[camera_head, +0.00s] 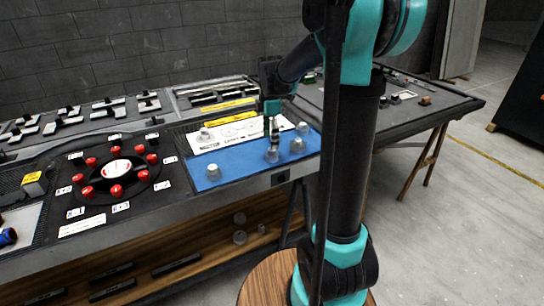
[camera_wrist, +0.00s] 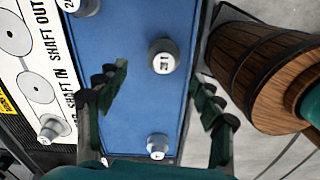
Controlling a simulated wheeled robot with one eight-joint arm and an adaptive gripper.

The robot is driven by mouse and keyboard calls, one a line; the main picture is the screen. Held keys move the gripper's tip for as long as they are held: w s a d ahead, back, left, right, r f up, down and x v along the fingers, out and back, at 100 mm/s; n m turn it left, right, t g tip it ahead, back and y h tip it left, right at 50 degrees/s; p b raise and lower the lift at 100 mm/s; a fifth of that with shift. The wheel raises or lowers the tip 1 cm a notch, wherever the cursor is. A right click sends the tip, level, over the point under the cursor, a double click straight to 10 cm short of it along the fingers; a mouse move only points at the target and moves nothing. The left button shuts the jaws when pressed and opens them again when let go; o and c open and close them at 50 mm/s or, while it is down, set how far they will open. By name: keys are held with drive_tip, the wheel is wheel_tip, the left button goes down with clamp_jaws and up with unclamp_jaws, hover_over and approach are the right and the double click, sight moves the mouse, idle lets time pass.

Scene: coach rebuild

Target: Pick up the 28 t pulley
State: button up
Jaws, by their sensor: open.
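A grey pulley with a white top stands upright on the blue mat, near the middle of the wrist view (camera_wrist: 163,58) and under my gripper in the head view (camera_head: 272,156). Its label looks like 28 T, but the print is small and turned. My gripper (camera_wrist: 160,95) is open and empty, its dark green fingers spread to left and right. The pulley lies ahead of the fingertips, between their lines, apart from both. In the head view my gripper (camera_head: 271,127) hangs just above it; I cannot tell the exact gap.
Other pulleys stand at the mat's left end (camera_head: 213,172), on its right part (camera_head: 298,145), and on the white printed sheet (camera_head: 205,135). The blue mat (camera_wrist: 130,100) is clear around the middle pulley. A wooden barrel (camera_wrist: 265,70) stands beside the bench.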

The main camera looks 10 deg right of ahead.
sight(272, 151)
drive_tip(key=shift+s+d+f, duration=0.1)
drive_tip(key=shift+f, duration=1.45)
drive_tip(key=shift+s+d+f, duration=0.1)
drive_tip(key=shift+f, duration=1.45)
drive_tip(key=shift+c, duration=0.6)
drive_tip(key=c, duration=1.2)
